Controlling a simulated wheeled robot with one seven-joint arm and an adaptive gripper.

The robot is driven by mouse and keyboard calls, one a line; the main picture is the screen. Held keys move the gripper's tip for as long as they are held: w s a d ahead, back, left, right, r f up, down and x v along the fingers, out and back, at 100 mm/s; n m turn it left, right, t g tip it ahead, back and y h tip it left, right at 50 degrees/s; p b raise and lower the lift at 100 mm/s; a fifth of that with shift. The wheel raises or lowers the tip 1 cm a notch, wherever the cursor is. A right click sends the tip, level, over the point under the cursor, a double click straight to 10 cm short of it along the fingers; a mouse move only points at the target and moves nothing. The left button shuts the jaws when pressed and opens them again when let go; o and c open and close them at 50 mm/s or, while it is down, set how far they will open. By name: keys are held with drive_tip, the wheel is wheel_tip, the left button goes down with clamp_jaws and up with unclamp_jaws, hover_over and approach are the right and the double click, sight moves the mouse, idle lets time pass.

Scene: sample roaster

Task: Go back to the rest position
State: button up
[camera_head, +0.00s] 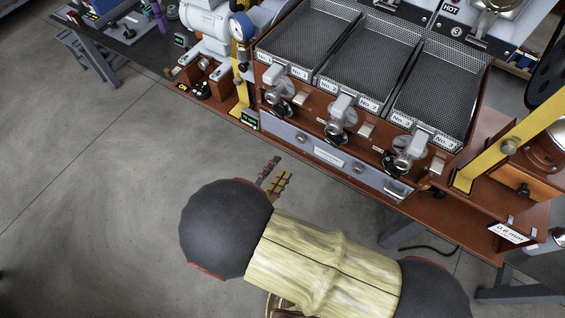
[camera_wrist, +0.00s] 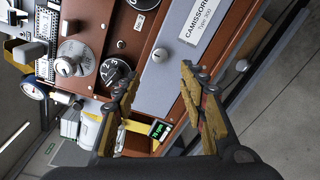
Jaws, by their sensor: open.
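My gripper (camera_head: 273,178) is in front of the roaster's lower front edge in the head view, beside the grey drawer panel. In the wrist view my gripper (camera_wrist: 160,82) shows two tan-padded fingers, spread apart with nothing between them. The sample roaster (camera_head: 300,115) has a red-brown front with knobs and levers. In the wrist view its panel with a black numbered dial (camera_wrist: 115,72) and a silver plate with a nameplate lies beyond the fingertips. No contact between fingers and panel is visible.
Three mesh trays, one of them the middle tray (camera_head: 368,65), sit on top of the roaster. A gauge (camera_head: 241,27) and a yellow post stand at its left. A yellow bar (camera_head: 510,145) slants at the right. The grey floor (camera_head: 100,190) at left is clear.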

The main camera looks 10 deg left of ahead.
drive_tip(key=shift+s, duration=0.1)
idle(0.6)
drive_tip(key=s+d+f+n+g+h, duration=0.2)
drive_tip(key=s+d+f+g, duration=0.2)
drive_tip(key=d, duration=0.2)
drive_tip(key=s+d+r+m+g, duration=0.5)
drive_tip(key=s+d+g, duration=0.1)
drive_tip(key=g, duration=0.2)
drive_tip(key=w+d+r+m+g+y+p, duration=0.1)
drive_tip(key=d+r+m+y, duration=0.1)
drive_tip(key=r+m+y, duration=0.45)
drive_tip(key=w+d+r+m+g+y+p, duration=0.1)
drive_tip(key=d+r+m+g+y, duration=0.15)
drive_tip(key=r, duration=0.75)
drive_tip(key=d+r+m+t, duration=0.5)
drive_tip(key=d+r+m, duration=0.1)
drive_tip(key=d+r, duration=0.5)
drive_tip(key=shift+w+m, duration=0.4)
